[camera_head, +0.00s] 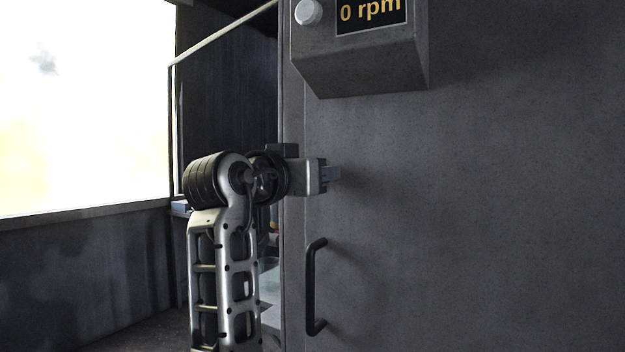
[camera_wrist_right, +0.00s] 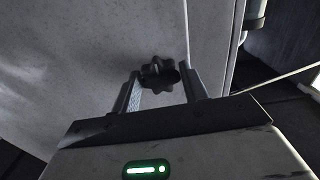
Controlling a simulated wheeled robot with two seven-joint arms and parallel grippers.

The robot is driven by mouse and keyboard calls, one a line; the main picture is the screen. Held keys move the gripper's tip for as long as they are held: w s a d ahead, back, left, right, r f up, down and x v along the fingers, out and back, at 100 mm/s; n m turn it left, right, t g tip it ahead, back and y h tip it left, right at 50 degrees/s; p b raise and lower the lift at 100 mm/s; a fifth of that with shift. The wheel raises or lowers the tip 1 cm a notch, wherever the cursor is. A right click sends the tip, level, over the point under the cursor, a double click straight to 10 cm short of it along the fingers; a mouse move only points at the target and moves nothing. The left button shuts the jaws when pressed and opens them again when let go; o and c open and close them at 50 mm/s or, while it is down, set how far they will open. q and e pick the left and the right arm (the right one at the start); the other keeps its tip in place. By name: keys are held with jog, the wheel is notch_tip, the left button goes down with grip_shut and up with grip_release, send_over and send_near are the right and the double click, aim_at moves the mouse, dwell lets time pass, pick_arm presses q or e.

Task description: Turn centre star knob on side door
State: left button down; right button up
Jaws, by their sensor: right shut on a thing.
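The star knob (camera_wrist_right: 158,75) is dark and lobed, on the grey side door (camera_wrist_right: 90,50). In the right wrist view it sits between the two fingertips of my right gripper (camera_wrist_right: 161,78), which is shut on it. In the head view my right gripper (camera_head: 330,173) reaches the door (camera_head: 480,220) near its left edge, above the black handle. The knob itself cannot be made out there, as the gripper covers it. My left gripper is not in view.
A black bar handle (camera_head: 316,287) stands out from the door below my gripper. Above, a grey box (camera_head: 365,72) with a white button (camera_head: 308,12) and a display (camera_head: 371,14) reading 0 rpm juts out. A bright opening (camera_head: 85,110) lies at the left.

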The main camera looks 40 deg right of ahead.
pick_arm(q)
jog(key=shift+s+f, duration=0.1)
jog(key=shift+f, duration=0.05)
pick_arm(e)
jog(key=shift+m, duration=0.3)
jog(key=o, duration=0.9)
pick_arm(q)
jog(key=b, duration=0.2)
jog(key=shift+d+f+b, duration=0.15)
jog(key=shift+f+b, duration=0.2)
pick_arm(e)
jog(key=v, duration=1.6)
